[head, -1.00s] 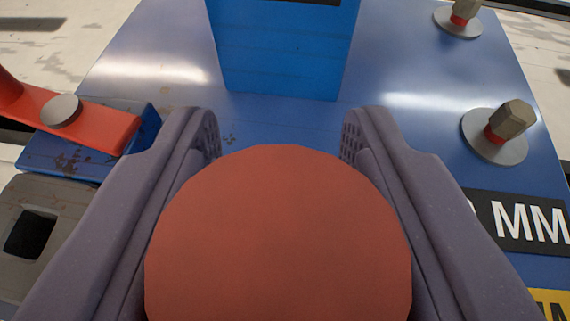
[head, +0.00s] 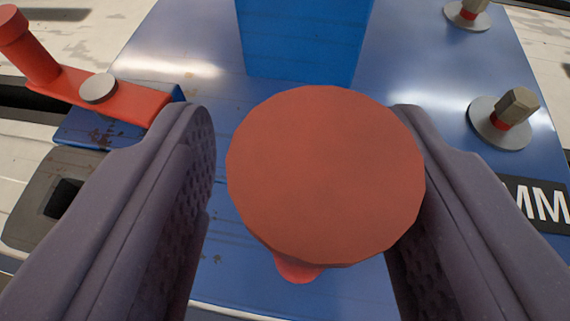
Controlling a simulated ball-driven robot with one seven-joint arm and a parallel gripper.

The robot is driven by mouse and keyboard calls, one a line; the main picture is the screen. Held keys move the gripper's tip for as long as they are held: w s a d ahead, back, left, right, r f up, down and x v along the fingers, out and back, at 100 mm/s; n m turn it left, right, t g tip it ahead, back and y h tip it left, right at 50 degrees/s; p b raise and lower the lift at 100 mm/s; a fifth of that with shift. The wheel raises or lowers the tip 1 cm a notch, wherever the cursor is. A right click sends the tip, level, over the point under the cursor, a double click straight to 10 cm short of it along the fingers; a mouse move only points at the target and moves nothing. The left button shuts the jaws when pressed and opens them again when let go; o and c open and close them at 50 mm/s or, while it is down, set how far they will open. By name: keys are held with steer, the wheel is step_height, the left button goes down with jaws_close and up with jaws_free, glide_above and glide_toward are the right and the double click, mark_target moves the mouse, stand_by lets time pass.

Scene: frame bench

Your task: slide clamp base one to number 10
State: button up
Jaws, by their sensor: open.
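The clamp base (head: 225,262) is a blue metal plate under my gripper, with a blue upright block (head: 303,40) at its far side. A large red round knob (head: 325,175) stands between the two fingers of my gripper (head: 305,190). The gripper is open. The right finger is close to the knob's edge, and a gap shows on the left. Whether the right finger touches the knob I cannot tell. A red stub shows below the knob. No number 10 is readable; a black label (head: 540,203) shows only "MM" at the right.
A red lever (head: 100,90) with an upright handle sits at the left on a small blue block. Bolts with washers (head: 503,118) stand at the right of the plate. A grey block with a square hole (head: 62,198) lies at the left. A pale worn surface lies beyond.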

steer(key=p+v, duration=0.2)
steer(key=v, duration=0.3)
steer(key=shift+s+a+r, duration=0.1)
steer(key=shift+s+r, duration=0.1)
steer(key=shift+s, duration=0.3)
steer(key=shift+s, duration=0.1)
